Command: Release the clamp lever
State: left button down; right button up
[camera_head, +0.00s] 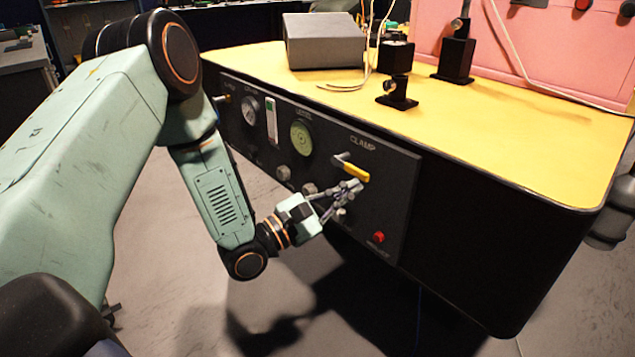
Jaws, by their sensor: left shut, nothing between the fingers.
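The clamp lever (352,169) is on the dark front panel (395,190), just below the word CLAMP. Its yellow handle points right and slightly down. My left gripper (352,198) is shut and empty. Its fingertips are just below the yellow handle, close to the panel. I cannot tell whether they touch the lever. My right gripper is not in view.
The panel also carries a round gauge (249,109), a green dial (301,138), knobs (284,173) and a red button (378,237). On the yellow bench top (540,150) stand a grey box (324,42) and black mounts (397,93). The floor below is open.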

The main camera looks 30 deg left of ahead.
pick_arm(q)
jog(key=shift+r, duration=0.15)
dwell(0.4)
jog(key=s+a+f, duration=0.3)
jog(key=s+f, duration=0.3)
jog(key=s, duration=0.3)
jog(key=shift+a+f, duration=0.15)
jog(key=shift+f, duration=0.15)
dwell(0.5)
